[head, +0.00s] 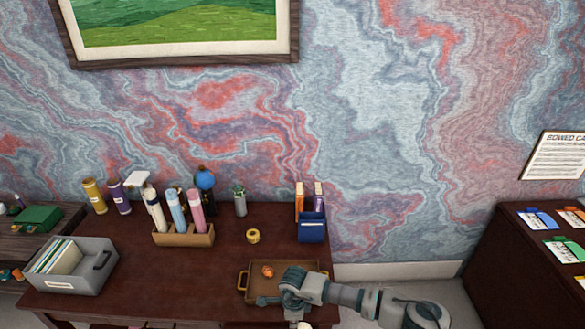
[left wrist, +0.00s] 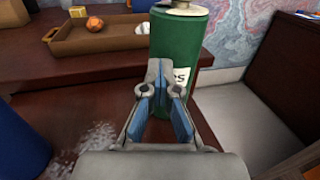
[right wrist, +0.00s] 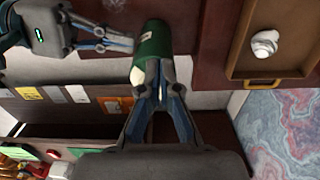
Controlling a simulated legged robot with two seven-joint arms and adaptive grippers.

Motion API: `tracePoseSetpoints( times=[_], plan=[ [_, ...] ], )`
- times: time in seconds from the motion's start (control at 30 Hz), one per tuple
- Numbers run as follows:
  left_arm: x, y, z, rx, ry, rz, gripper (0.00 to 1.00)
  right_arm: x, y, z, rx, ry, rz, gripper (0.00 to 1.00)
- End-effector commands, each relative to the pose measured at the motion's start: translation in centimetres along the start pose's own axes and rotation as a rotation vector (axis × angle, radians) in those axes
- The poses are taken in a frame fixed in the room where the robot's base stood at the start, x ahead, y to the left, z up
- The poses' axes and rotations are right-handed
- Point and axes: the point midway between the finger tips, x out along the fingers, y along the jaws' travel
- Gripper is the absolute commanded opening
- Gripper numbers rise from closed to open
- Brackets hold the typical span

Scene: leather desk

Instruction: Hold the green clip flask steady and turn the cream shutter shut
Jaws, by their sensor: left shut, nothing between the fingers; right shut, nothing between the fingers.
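The green clip flask (left wrist: 180,48) has a pale label and a cream part at its top (left wrist: 184,8); it stands just beyond and right of my left gripper (left wrist: 161,72) in the left wrist view. In the right wrist view the flask (right wrist: 153,42) lies past the tips of my right gripper (right wrist: 156,72), with a cream piece (right wrist: 137,78) beside the tips. I cannot tell whether that is the shutter. Both grippers are shut and empty. The left gripper (right wrist: 122,44) also shows in the right wrist view, pointing at the flask. Any contact is unclear.
A brown tray (head: 243,281) with an orange lump (head: 268,271) lies beside my right arm (head: 340,294).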

Motion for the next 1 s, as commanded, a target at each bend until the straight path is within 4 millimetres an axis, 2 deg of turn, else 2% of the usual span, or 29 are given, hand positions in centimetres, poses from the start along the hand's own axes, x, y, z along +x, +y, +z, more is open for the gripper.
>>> tracePoseSetpoints(
  times=[0.43, 0.53, 0.83, 0.87, 0.93, 0.97, 1.0],
  plan=[
    [0.0, 0.0, 0.0, 0.000, 0.000, 0.000, 0.00, -5.2, -0.1, -0.1, 0.001, -0.001, -0.001, 0.00],
    [0.0, 0.0, 0.0, 0.000, 0.000, 0.000, 0.00, -5.8, 0.0, -0.1, 0.001, 0.000, -0.001, 0.00],
    [0.0, 0.0, 0.0, 0.000, 0.000, 0.000, 0.00, -5.8, 0.0, 0.0, 0.000, 0.000, 0.000, 0.00],
    [0.0, 0.0, 0.0, 0.000, 0.000, 0.000, 0.05, -5.8, 0.0, 0.0, 0.000, 0.000, 0.000, 0.00],
    [0.0, 0.0, 0.0, 0.000, 0.000, 0.000, 0.23, -5.8, 0.0, 0.0, 0.000, 0.000, 0.000, 0.00],
    [0.0, 0.0, 0.0, 0.000, 0.000, 0.000, 0.27, -5.8, 0.0, 0.0, 0.000, 0.000, 0.000, 0.00],
    [0.0, 0.0, 0.0, 0.000, 0.000, 0.000, 0.27, -5.8, 0.0, 0.0, 0.000, 0.000, 0.000, 0.00]
  ],
)
